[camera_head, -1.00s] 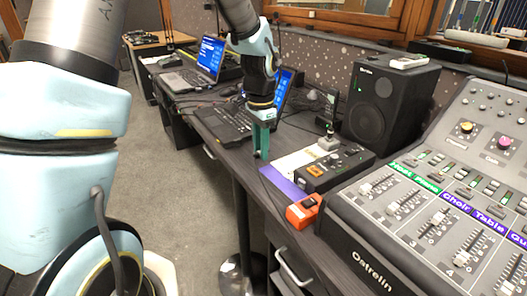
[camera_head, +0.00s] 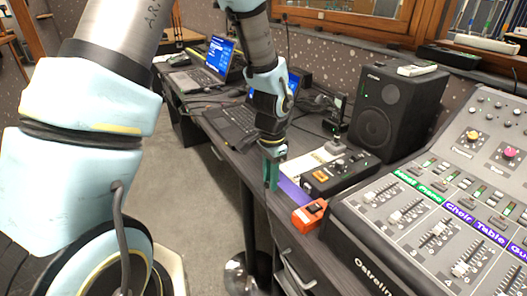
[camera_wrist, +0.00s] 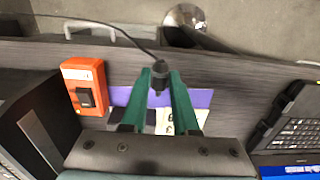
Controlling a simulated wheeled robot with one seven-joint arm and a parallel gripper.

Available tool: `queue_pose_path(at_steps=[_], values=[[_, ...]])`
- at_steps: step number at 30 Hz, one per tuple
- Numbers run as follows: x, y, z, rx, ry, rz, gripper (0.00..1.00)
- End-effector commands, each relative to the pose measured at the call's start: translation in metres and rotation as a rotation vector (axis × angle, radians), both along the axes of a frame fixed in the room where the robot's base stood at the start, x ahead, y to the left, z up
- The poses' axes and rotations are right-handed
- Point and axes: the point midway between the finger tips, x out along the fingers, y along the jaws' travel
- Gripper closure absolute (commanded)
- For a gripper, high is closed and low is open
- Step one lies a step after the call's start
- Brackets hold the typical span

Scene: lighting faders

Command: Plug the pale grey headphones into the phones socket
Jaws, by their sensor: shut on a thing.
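My gripper (camera_head: 271,175) has green fingers and is over the front edge of the desk, left of the orange box. In the wrist view my gripper (camera_wrist: 160,90) is shut on a black plug (camera_wrist: 158,76) held between the fingertips. A thin black cable (camera_wrist: 105,24) runs from the plug to the upper left. The pale grey headphones themselves are not visible. I cannot pick out a socket marked phones. The orange box (camera_head: 309,215) sits at the desk edge; it shows a black switch-like part in the wrist view (camera_wrist: 84,90).
A black control box (camera_head: 340,172) with an orange button stands behind the orange box. The fader console (camera_head: 430,225) fills the right, with a speaker (camera_head: 398,110) behind it. Laptops (camera_head: 232,122) stand to the left. A round metal base (camera_head: 245,275) stands on the floor below.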

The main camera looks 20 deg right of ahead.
Motion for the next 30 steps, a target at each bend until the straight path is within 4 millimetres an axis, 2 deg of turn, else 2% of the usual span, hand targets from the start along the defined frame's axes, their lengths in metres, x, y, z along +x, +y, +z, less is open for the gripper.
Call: queue_pose_path(at_steps=[1,3,8,14,30], values=[[-0.014,0.001,-0.004,0.007,0.006,-0.008,1.00],[-0.027,0.001,-0.015,0.004,0.007,-0.005,1.00],[-0.043,0.001,-0.030,-0.004,0.006,-0.004,1.00],[-0.041,-0.009,-0.033,-0.007,0.006,-0.002,1.00],[-0.032,-0.055,-0.033,-0.007,0.006,-0.002,1.00]])
